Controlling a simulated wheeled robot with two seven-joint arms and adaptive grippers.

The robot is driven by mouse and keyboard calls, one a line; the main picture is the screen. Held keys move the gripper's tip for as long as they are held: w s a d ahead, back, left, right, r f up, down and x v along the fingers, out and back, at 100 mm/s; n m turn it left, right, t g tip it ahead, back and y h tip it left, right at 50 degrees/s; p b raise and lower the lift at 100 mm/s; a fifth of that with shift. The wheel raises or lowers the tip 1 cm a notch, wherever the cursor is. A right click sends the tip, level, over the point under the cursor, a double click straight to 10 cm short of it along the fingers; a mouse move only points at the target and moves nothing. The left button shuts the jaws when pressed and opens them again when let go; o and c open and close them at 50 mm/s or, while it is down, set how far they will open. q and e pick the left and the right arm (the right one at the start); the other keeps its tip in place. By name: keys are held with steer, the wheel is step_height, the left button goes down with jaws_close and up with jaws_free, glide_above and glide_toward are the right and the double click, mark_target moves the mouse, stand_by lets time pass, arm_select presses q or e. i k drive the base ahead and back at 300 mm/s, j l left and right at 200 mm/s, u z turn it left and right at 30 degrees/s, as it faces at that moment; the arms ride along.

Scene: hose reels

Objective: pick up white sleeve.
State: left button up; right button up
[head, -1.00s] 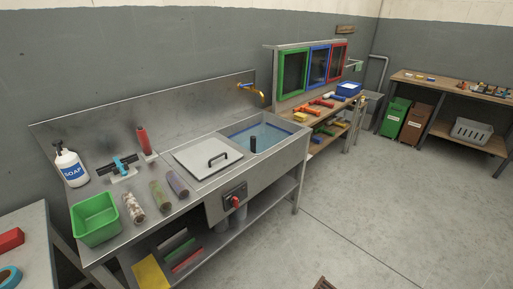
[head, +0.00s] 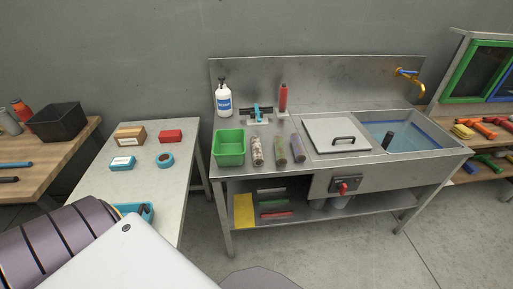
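The leftmost is a whitish, brown-speckled cylinder (head: 257,151), the palest of the three and the closest match to a white sleeve. Beside it lie a mottled green-brown cylinder (head: 281,149) and a greyish purple cylinder (head: 298,147). All three rest between the green bin and the sink's lid. Neither gripper is in view. A pale arm link of mine fills the lower left and hides part of the floor and the white table.
A green bin (head: 230,147), a soap bottle (head: 223,100) and a blue-and-black tool (head: 258,113) stand near the cylinders. A lidded sink (head: 337,135) is to the right. A white table (head: 182,150) and a wooden bench (head: 48,163) stand left. Floor shows before the sink bench.

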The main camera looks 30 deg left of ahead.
mark_target(258, 158)
steer(key=u, duration=1.1)
